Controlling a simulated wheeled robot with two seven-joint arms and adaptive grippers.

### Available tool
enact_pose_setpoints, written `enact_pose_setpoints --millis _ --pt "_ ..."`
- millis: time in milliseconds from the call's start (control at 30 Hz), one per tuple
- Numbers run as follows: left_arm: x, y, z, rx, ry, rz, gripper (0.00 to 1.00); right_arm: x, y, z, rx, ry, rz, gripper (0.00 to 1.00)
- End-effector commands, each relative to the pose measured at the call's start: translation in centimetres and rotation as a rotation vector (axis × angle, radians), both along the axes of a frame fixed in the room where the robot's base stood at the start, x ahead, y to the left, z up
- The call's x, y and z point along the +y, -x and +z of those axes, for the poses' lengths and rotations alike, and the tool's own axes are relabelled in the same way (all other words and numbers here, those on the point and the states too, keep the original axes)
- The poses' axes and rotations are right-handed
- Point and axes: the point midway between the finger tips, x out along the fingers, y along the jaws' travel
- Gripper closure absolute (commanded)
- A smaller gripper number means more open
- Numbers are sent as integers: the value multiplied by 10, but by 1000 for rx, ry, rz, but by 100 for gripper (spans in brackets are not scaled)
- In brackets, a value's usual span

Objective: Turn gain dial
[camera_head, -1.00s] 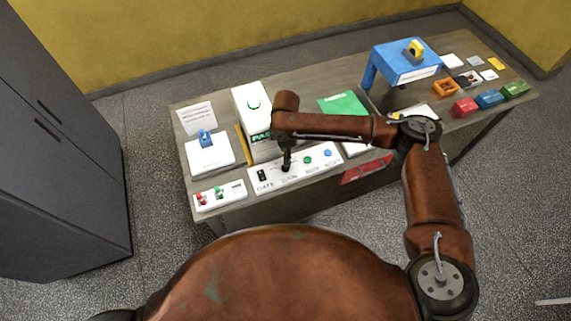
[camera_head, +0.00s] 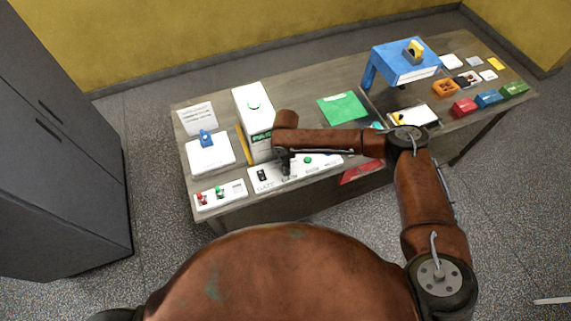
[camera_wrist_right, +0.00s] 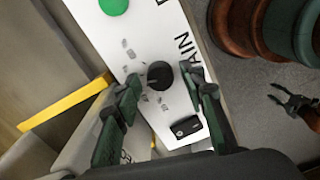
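The gain dial (camera_wrist_right: 160,75) is a round black knob on a white panel, beside the printed letters "AIN" in the right wrist view. My right gripper (camera_wrist_right: 163,82) is open, with one dark green finger on each side of the dial and visible gaps between. In the head view my right gripper (camera_head: 284,168) hangs over the white panel (camera_head: 325,165), and the dial is hidden beneath it. At the right edge of the wrist view a dark gripper, apparently my left (camera_wrist_right: 276,97), hangs clear of the table with its fingers apart.
A black rocker switch (camera_wrist_right: 186,126) and a green button (camera_wrist_right: 113,5) flank the dial. A white box with a green display (camera_head: 253,105) stands behind the panel, beside a yellow bar (camera_wrist_right: 65,103). A small board with red and green switches (camera_head: 220,195) lies at left.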

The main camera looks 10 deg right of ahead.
Motion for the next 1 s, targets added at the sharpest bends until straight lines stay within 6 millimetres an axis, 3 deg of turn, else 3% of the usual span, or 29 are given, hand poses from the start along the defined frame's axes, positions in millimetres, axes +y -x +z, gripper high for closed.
enact_pose_setpoints --millis 500,767,1000 --pt "0 0 0 1 0 0 60 0 0 0 0 0 0 100" --pt "0 0 5 0 0 0 60 0 0 1 1 0 -24 100" --pt "-1 -1 25 -1 0 0 60 0 1 3 4 0 -145 100"
